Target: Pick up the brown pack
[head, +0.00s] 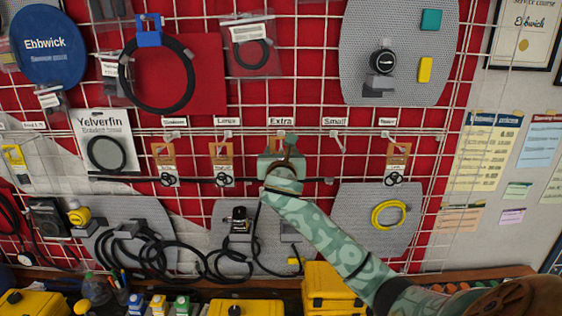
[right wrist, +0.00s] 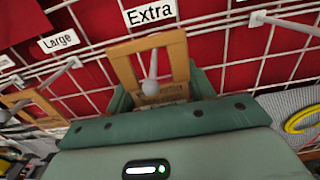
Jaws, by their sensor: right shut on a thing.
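A brown pack (right wrist: 180,62) with a cut-out window hangs below the "Extra" label in the right wrist view. A grey peg with a rounded tip shows in its window. My right gripper (head: 281,146), green, is at this pack and shut on it; the jaws lie on either side of its lower part in the right wrist view (right wrist: 155,98). In the head view the gripper hides most of the pack. My left gripper is not in view.
Similar brown packs hang at the left (head: 164,152), under "Large" (head: 221,153) and at the right (head: 398,155). The peg under "Small" (head: 335,121) looks bare. The white wire grid surrounds the pegs. Yellow cases (head: 330,281) stand below.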

